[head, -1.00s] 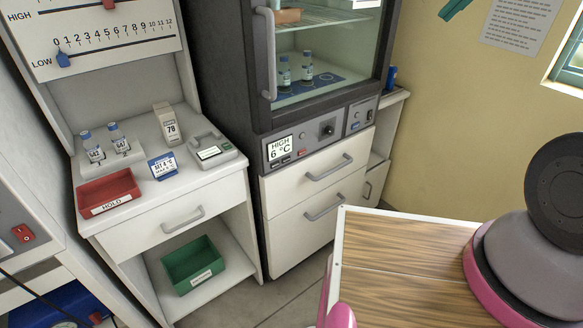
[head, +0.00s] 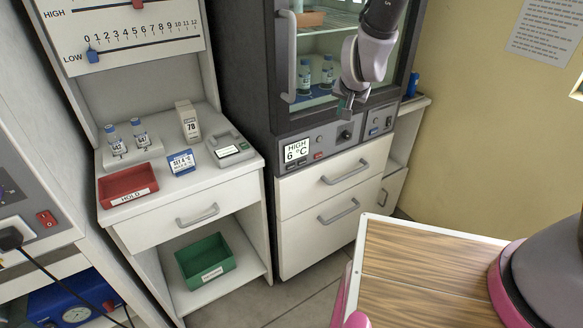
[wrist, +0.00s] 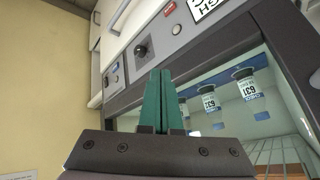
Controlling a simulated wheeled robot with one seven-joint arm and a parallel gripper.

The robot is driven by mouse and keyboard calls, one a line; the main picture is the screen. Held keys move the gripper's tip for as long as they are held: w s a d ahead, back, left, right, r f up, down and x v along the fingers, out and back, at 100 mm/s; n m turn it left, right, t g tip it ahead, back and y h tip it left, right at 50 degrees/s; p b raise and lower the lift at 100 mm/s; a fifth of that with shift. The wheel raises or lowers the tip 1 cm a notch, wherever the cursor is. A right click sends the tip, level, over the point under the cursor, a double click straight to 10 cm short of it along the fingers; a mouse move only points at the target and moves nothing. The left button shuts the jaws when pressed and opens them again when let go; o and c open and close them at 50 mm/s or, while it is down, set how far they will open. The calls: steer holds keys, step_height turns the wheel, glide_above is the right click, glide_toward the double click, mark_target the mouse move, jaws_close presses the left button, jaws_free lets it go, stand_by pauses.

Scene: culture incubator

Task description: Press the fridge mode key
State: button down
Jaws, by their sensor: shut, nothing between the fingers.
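The fridge (head: 262,60) has a control panel (head: 330,142) below its glass door. The display (head: 295,150) reads HIGH 6 °C, with small dark keys (head: 297,162) under it. To its right are a small red part, a small round button (head: 318,155) and a black knob (head: 345,133); the wrist view shows a round button (wrist: 177,29) and the knob (wrist: 140,50). Lettering is too small to tell which key is the mode key. My gripper (head: 343,110) is shut and empty, before the lower door, just above the panel. Its green fingers (wrist: 160,72) point towards the panel, apparently apart from it.
The fridge door handle (head: 292,58) stands out left of my gripper. Bottles (head: 304,75) stand behind the glass. White drawers (head: 335,190) lie below the panel. A bench at left holds a red HOLD tray (head: 128,184). A wooden-topped surface (head: 420,270) is at front right.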

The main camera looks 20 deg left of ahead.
mark_target(291, 166)
steer(key=s+a+f+n+t, duration=0.2)
steer(key=s+f+n+t, duration=0.1)
steer(key=f, duration=0.7)
steer(key=s+a+f+n+t, duration=0.2)
steer(key=s+f+n+t, duration=0.2)
steer(key=s+f, duration=0.4)
steer(key=shift+a+f+n+h, duration=0.4)
steer(key=shift+f, duration=1.25)
steer(key=shift+w+a, duration=1.45)
steer(key=shift+a, duration=0.25)
steer(key=shift+w+a, duration=1.4)
steer(key=shift+a, duration=0.25)
steer(key=shift+w+a, duration=0.1)
steer(key=shift+w+a, duration=0.2)
steer(key=shift+a, duration=0.05)
